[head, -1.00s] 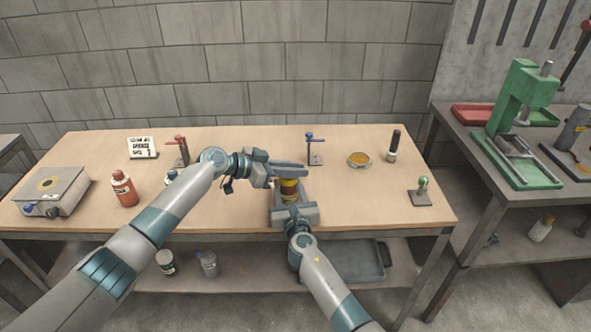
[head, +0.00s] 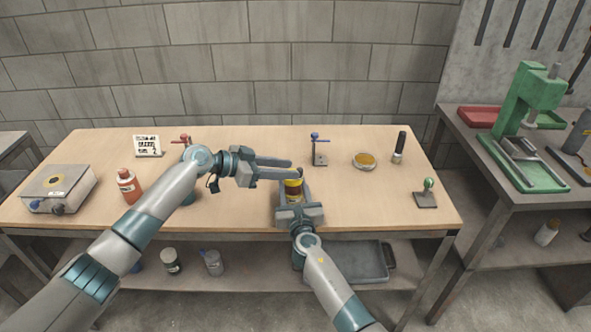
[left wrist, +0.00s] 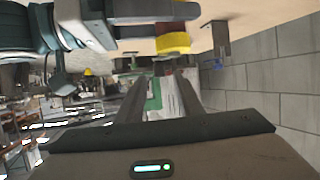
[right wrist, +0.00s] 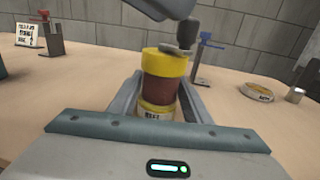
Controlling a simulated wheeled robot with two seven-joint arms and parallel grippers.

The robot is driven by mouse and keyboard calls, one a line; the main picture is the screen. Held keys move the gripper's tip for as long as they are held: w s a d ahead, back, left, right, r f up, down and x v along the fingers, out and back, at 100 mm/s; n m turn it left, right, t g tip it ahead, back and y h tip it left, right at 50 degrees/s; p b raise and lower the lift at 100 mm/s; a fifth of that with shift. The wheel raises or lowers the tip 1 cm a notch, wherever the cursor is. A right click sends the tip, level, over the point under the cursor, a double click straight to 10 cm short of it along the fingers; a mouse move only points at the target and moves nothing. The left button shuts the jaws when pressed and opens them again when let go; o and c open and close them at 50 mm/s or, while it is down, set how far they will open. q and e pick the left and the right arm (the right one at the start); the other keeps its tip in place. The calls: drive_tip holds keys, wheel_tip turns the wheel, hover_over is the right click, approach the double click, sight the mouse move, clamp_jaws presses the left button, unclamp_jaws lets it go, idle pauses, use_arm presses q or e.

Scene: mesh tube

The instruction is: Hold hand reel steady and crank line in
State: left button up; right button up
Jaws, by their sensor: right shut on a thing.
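The hand reel (head: 293,189), a dark red-brown spool with yellow ends, stands upright near the table's front edge; it also shows in the right wrist view (right wrist: 160,75). My right gripper (head: 294,197) is shut around its lower part from the front. A grey crank knob (right wrist: 187,34) rises above the reel's top in the right wrist view. My left gripper (head: 289,168) is open and empty, its fingers pointing right, just behind and above the reel. In the left wrist view the fingers (left wrist: 160,82) are apart and the reel's yellow end (left wrist: 173,43) lies outside them.
On the table (head: 370,205) stand a red-topped clamp (head: 183,140), a blue-topped clamp (head: 319,150), a round yellow tin (head: 364,161), a black-handled tool (head: 399,147), a green-knobbed stand (head: 427,192), a red bottle (head: 128,186) and a boxy device (head: 58,188).

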use_arm(q)
drive_tip(key=v, duration=0.7)
use_arm(e)
drive_tip(key=o, duration=1.2)
drive_tip(key=s+d, duration=0.1)
drive_tip(key=s, duration=1.1)
drive_tip(key=shift+d, duration=0.4)
use_arm(q)
drive_tip(key=shift+s+f, duration=0.1)
use_arm(e)
drive_tip(key=shift+f, duration=0.15)
